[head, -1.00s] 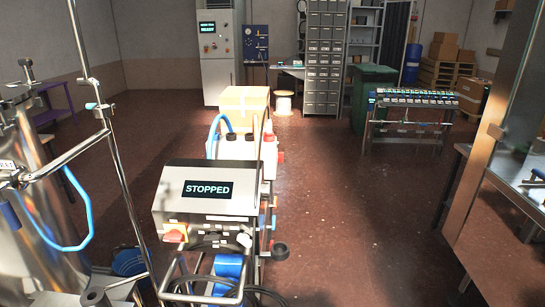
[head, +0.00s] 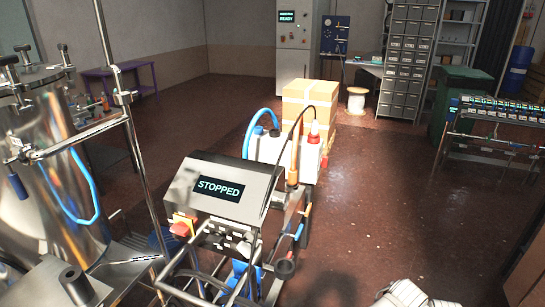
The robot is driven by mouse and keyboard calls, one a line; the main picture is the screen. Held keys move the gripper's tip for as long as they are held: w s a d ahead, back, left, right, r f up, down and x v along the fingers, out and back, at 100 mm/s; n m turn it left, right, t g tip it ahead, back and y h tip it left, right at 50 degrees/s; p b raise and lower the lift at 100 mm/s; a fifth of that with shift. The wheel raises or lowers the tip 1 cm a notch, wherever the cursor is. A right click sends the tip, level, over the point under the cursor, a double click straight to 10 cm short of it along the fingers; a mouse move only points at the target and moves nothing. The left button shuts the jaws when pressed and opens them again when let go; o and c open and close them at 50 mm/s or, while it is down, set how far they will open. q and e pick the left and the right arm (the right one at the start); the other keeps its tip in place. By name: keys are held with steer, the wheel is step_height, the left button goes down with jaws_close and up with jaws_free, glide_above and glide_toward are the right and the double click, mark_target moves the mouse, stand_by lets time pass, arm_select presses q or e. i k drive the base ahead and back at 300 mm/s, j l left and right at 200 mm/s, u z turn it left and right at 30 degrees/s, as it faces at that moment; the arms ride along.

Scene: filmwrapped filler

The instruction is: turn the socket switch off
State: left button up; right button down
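No socket switch can be made out for certain in the head view. A metal control box (head: 225,190) on a wheeled frame stands in the middle, its display (head: 219,189) reading "STOPPED". A red knob on a yellow plate (head: 181,226) sits at its lower left corner. Small fittings below the box are too small to identify. Neither of my grippers shows. A white rounded part at the bottom right edge seems to be my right arm, with its gripper out of sight.
A steel vessel (head: 45,160) with pipes and a blue hose stands close on the left. Cardboard boxes (head: 309,98) and a white spool (head: 356,102) stand behind the frame. A rack (head: 500,140) is at the right. The red floor (head: 390,200) between is clear.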

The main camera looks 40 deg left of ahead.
mark_target(324, 162)
steer(key=i+u, duration=0.35)
steer(key=i+l+u, duration=0.2)
steer(key=u, duration=0.15)
steer(key=i+l+u, duration=0.2)
steer(key=u, duration=0.2)
steer(key=i+l+z, duration=0.1)
steer(key=i+l, duration=0.2)
steer(key=i, duration=0.25)
steer(key=i+l+z, duration=0.1)
steer(key=i, duration=0.5)
steer(key=i+l, duration=0.3)
steer(key=i, duration=0.3)
steer(key=i+l+z, duration=0.15)
steer(key=i, duration=0.45)
